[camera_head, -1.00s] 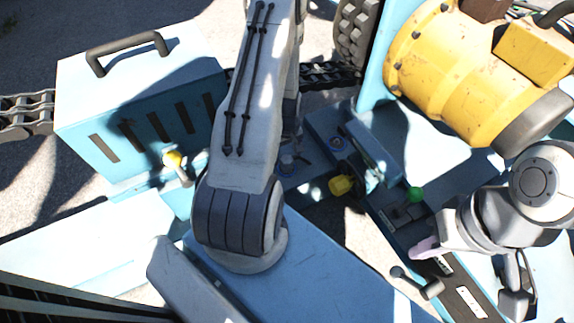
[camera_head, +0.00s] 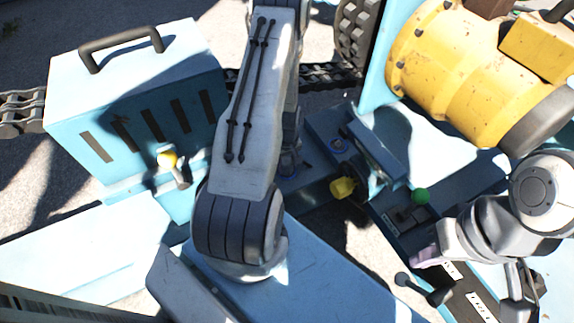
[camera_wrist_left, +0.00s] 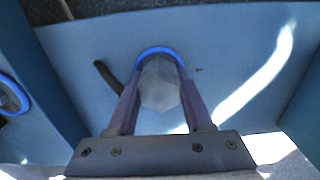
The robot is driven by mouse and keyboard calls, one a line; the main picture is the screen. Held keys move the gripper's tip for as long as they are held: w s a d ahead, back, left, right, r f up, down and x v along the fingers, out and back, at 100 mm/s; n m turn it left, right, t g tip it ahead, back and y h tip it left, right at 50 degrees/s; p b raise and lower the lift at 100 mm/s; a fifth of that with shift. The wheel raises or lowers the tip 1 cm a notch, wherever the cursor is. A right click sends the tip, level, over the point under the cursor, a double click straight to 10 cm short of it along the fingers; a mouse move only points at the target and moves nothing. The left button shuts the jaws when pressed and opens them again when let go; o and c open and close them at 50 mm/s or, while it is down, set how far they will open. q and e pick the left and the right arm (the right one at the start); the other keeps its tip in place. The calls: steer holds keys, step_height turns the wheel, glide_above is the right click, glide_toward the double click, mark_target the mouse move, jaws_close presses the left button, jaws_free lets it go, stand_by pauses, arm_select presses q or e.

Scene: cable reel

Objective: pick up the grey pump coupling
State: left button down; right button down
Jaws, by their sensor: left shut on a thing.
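The grey pump coupling (camera_wrist_left: 160,84) shows in the left wrist view as a pale, faceted piece. It sits between the two purple-grey fingers of my left gripper (camera_wrist_left: 157,92), which is shut on it. A blue ring (camera_wrist_left: 160,51) on the blue surface curves around its far end; I cannot tell whether the coupling is still seated in it. In the head view my left arm covers most of that spot, and the coupling cannot be made out. My right gripper (camera_head: 426,250) is at the lower right of the head view, seen partly; its opening is hidden.
A blue box with a handle (camera_head: 135,100) stands at the left. A large yellow cylinder (camera_head: 465,75) is at the upper right. A yellow knob (camera_head: 343,188), a green knob (camera_head: 420,196) and a black lever (camera_head: 425,290) sit near the right arm. Another blue ring (camera_wrist_left: 12,97) is at the left wrist view's edge.

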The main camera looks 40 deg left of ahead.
mark_target(287, 161)
arm_select(q)
steer(key=shift+r, duration=0.15)
step_height(287, 161, up, 10)
steer(key=p, duration=0.5)
steer(key=shift+r, duration=0.1)
steer(key=shift+r+p, duration=2.3)
steer(key=shift+p, duration=0.15)
